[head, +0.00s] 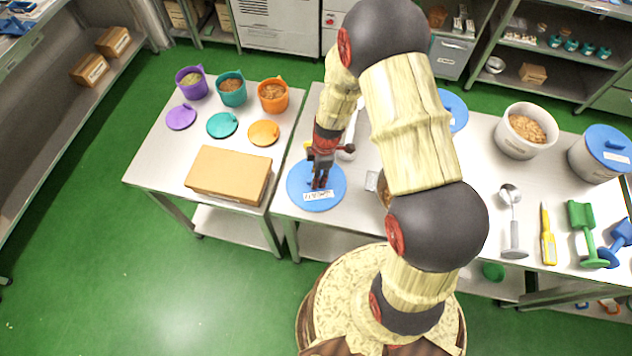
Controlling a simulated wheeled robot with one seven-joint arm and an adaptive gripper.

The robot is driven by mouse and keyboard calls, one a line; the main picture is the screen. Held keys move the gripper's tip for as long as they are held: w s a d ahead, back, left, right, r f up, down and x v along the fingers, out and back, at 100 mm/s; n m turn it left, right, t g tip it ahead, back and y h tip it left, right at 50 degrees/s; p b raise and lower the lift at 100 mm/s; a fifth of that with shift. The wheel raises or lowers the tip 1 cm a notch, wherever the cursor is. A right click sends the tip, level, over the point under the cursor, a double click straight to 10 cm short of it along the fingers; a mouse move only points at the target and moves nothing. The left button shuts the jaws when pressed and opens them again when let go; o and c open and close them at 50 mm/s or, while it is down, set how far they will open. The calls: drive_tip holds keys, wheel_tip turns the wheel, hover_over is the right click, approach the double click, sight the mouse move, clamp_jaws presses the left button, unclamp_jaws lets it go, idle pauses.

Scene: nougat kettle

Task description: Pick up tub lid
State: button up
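A round blue tub lid (302,201) with a white label lies flat near the left end of the right-hand steel table. My gripper (319,185) points down over its middle and hides the centre of the lid. The fingertips look close to or touching the lid. The view is too small to show whether they are open or shut on a handle. A second blue lid (456,108) lies farther back, partly hidden by my arm. An open white tub (517,144) holds brown bits. A tub with a blue lid on it (590,160) stands at the right.
The left table (155,165) holds a cardboard box (228,173), purple, teal and orange tubs and their loose lids. A steel scoop (512,220), a yellow tool (547,235) and green and blue scoops lie at right. My arm covers the table's middle.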

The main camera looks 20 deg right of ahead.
drive_tip(key=shift+f, duration=0.55)
drive_tip(key=shift+c, duration=0.4)
drive_tip(key=c, duration=0.7)
clamp_jaws()
